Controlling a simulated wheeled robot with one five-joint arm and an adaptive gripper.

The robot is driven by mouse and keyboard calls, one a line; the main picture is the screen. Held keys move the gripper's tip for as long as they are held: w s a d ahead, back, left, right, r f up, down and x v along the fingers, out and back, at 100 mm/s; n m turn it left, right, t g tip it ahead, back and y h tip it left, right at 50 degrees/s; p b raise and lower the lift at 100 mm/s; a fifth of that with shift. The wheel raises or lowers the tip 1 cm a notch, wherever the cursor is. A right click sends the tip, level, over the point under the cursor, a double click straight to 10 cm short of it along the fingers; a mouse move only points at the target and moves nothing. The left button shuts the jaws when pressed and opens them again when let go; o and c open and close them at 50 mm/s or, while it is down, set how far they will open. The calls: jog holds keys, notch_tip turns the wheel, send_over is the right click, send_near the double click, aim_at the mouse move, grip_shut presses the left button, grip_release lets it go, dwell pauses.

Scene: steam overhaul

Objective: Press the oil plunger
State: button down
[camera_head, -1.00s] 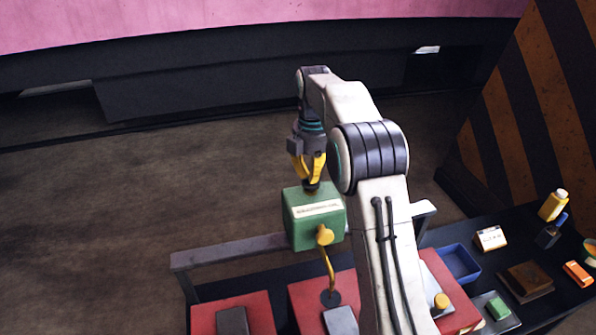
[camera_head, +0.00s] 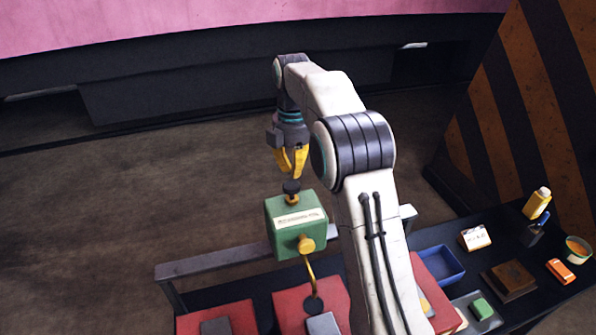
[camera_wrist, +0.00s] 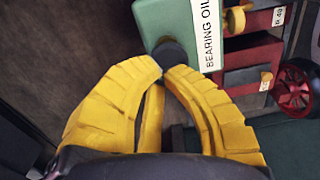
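A green box labelled "BEARING OIL" (camera_head: 300,240) has a yellow knob and a thin curved brass spout on its front. Its black plunger (camera_head: 291,187) stands up from its top on a short stem. My gripper (camera_head: 291,174) hangs right above the plunger, yellow fingers pointing down, tips close together. It looks shut and empty, with its tips at or just above the plunger; contact cannot be told. In the wrist view, the dark plunger (camera_wrist: 176,53) shows just beyond the fingertips (camera_wrist: 164,70), beside the green box (camera_wrist: 165,20).
Red blocks (camera_head: 225,316) stand on the dark bench below the box. A grey rail (camera_head: 215,264) runs along its far edge. To the right are a blue tray (camera_head: 440,268), a brown box (camera_head: 510,279), a yellow bottle (camera_head: 538,203) and an orange toy-like car (camera_head: 560,271).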

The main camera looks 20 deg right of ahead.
aim_at(291, 183)
notch_tip(291, 183, up, 9)
jog(key=p, duration=0.2)
jog(key=shift+a+f, duration=0.2)
jog(key=shift+a, duration=0.1)
dwell(1.8)
